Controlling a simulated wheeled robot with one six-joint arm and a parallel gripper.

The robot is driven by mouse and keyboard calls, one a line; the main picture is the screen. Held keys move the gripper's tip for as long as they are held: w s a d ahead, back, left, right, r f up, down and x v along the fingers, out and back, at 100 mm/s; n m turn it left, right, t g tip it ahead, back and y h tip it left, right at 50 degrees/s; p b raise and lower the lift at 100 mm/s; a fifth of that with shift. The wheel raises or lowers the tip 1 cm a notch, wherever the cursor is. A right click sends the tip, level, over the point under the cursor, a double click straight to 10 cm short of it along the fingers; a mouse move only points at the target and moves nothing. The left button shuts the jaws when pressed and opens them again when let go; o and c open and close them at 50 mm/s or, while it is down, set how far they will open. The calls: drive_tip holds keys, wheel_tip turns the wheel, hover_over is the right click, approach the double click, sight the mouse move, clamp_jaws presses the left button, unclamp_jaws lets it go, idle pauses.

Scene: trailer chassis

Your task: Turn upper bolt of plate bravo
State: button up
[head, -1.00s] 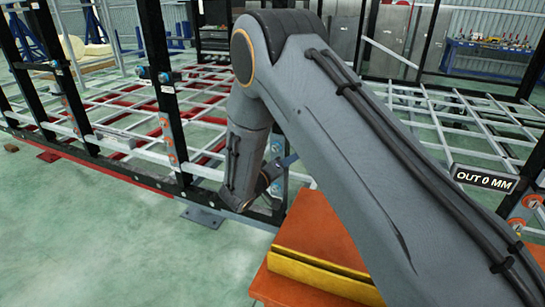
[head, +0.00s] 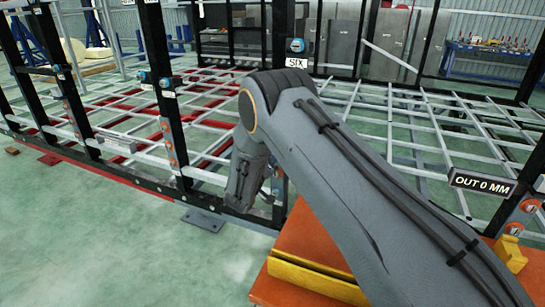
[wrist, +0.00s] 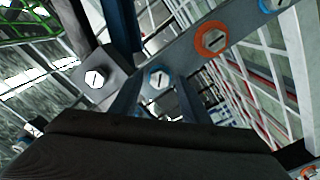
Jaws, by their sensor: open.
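In the wrist view my gripper (wrist: 158,92) has its two dark fingers apart. A hex bolt with a blue ring (wrist: 160,78) shows just beyond and between the fingertips; I cannot tell whether they touch it. A bolt with an orange ring (wrist: 212,38) sits up and to the right on the same grey bar. Another hex bolt (wrist: 95,78) sits on a grey plate to the left. No bravo label is readable, so I cannot tell which bolt is its upper one. In the head view the gripper is hidden behind my forearm.
Black posts with blue-ringed and orange-ringed bolts stand along the chassis frame (head: 130,180). One post carries a SIX label (head: 296,61). A sign (head: 482,184) reads OUT 0 MM at right. An orange base with a yellow bar (head: 312,281) lies below my arm.

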drive_tip(key=c, duration=1.1)
drive_tip(key=shift+o, duration=0.2)
